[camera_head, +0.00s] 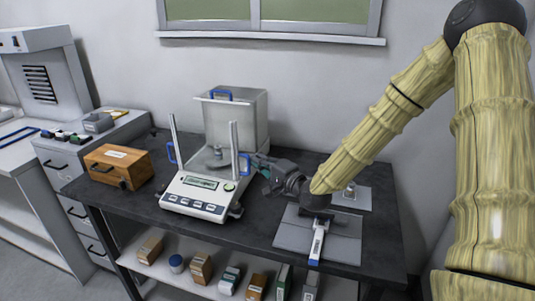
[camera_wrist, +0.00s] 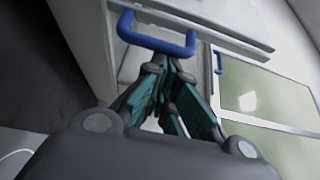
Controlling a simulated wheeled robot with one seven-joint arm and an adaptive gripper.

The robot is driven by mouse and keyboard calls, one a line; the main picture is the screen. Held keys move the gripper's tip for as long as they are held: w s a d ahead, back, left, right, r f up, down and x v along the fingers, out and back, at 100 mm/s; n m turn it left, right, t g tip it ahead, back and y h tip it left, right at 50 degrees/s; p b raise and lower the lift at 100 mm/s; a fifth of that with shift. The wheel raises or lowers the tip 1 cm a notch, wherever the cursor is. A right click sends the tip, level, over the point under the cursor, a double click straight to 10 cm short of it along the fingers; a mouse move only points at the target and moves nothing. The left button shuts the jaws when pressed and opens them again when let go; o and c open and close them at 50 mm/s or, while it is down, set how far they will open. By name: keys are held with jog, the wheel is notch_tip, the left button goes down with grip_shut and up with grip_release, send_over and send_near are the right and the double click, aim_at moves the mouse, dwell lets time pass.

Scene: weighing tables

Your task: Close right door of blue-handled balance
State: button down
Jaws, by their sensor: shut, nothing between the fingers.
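The balance (camera_head: 200,192) stands on the dark table, with a white base, a display and a tall weighing chamber. Its right-door blue handle (camera_head: 246,164) is beside the right front post (camera_head: 234,150). In the wrist view this handle (camera_wrist: 152,38) is a blue loop just beyond my fingertips. My gripper (camera_head: 259,163) is shut and empty, at the right side of the balance, close against the handle; I cannot tell whether they touch. The right door's glass is hard to make out, so any gap is unclear. A pan (camera_head: 217,163) shows inside the chamber.
A blue top handle (camera_head: 221,95) and a left one (camera_head: 171,153) are on the balance. A wooden box (camera_head: 117,168) stands left. A grey mat (camera_head: 290,238) with a white-and-blue tool (camera_head: 318,243) lies front right. A small metal item (camera_head: 350,190) stands behind it.

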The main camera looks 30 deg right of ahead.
jog(key=shift+s+a, duration=0.35)
jog(key=shift+s, duration=0.05)
jog(key=shift+w, duration=0.1)
jog(key=w+d, duration=0.2)
jog(key=d, duration=0.2)
jog(key=v, duration=0.9)
jog(key=shift+s+a+b, duration=0.15)
jog(key=shift+s+b, duration=0.25)
jog(key=shift+s, duration=0.05)
